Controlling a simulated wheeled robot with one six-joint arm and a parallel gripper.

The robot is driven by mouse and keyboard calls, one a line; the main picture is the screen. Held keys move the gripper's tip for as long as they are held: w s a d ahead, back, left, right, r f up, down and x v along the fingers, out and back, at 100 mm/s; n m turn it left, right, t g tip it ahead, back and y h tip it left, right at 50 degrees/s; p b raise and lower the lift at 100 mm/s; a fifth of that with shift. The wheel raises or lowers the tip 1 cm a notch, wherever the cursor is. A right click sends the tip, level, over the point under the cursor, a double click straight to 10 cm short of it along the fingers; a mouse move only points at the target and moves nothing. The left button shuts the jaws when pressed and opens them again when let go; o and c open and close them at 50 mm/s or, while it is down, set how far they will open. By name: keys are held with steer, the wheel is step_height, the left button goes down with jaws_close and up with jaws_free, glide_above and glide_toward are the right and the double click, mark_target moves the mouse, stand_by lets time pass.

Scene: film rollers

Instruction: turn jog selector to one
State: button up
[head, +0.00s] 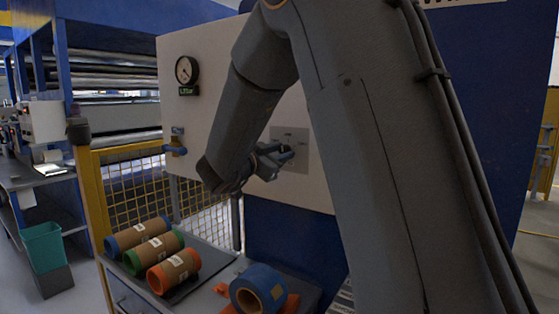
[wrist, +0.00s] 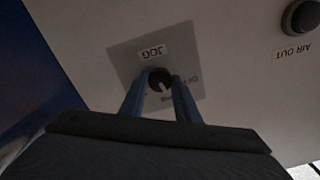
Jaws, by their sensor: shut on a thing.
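The jog selector (wrist: 160,80) is a dark round knob with a pale pointer mark, on a grey plate (wrist: 128,62) labelled JOG in the wrist view. The labels look upside down there, and the position lettering beside the knob is partly hidden by a finger. My gripper (wrist: 161,88) is shut on the selector, one blue-grey finger on each side. In the head view my gripper (head: 279,158) is at the grey plate (head: 291,137) on the white panel, and the knob is hidden behind the fingers.
A round gauge (head: 187,70) and a blue-handled valve (head: 176,142) are on the panel's left. A dark AIR OUT knob (wrist: 300,17) is beside the plate in the wrist view. Below, a bench holds several film rolls (head: 174,270) and a blue roll (head: 258,290).

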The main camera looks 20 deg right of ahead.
steer(key=shift+d+m+b, duration=0.1)
steer(key=shift+m+b, duration=0.75)
steer(key=shift+m, duration=0.35)
steer(key=o, duration=1)
steer(key=shift+s, duration=0.1)
steer(key=shift+o, duration=0.2)
steer(key=shift+s+a, duration=0.15)
steer(key=shift+a, duration=0.25)
steer(key=b+v, duration=0.1)
steer(key=v, duration=0.6)
steer(key=shift+b, duration=0.4)
